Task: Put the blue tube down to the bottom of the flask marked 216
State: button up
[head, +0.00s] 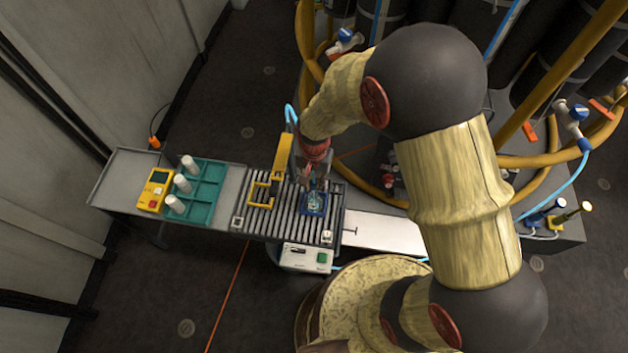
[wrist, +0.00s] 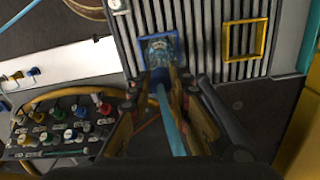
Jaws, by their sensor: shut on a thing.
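My gripper (head: 315,172) is shut on the blue tube, above the slatted bench. In the wrist view, my fingertips (wrist: 160,78) close around the blue tube (wrist: 170,120), which runs up between them toward the flask. The clear flask (wrist: 163,52) stands in a square blue frame (wrist: 143,41), just beyond the fingertips. In the head view the flask (head: 314,201) sits in the same blue frame (head: 302,211), right below my gripper. The tube's end is hidden by the fingers and glass, so I cannot tell how deep it is. No number is readable on the flask.
An empty yellow frame (wrist: 228,52) lies on the slats beside the blue one. A teal rack (head: 201,212) with white cylinders and a yellow device (head: 152,190) are at the left. A white control box (head: 307,258) is at the bench's front. A panel of coloured valves (wrist: 60,127) is nearby.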

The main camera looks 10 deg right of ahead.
jog(key=shift+f, duration=0.55)
jog(key=shift+f+b, duration=0.3)
jog(key=shift+b, duration=0.05)
jog(key=o, duration=1)
jog(key=shift+o, duration=1.2)
jog(key=o, duration=0.3)
jog(key=shift+r, duration=0.1)
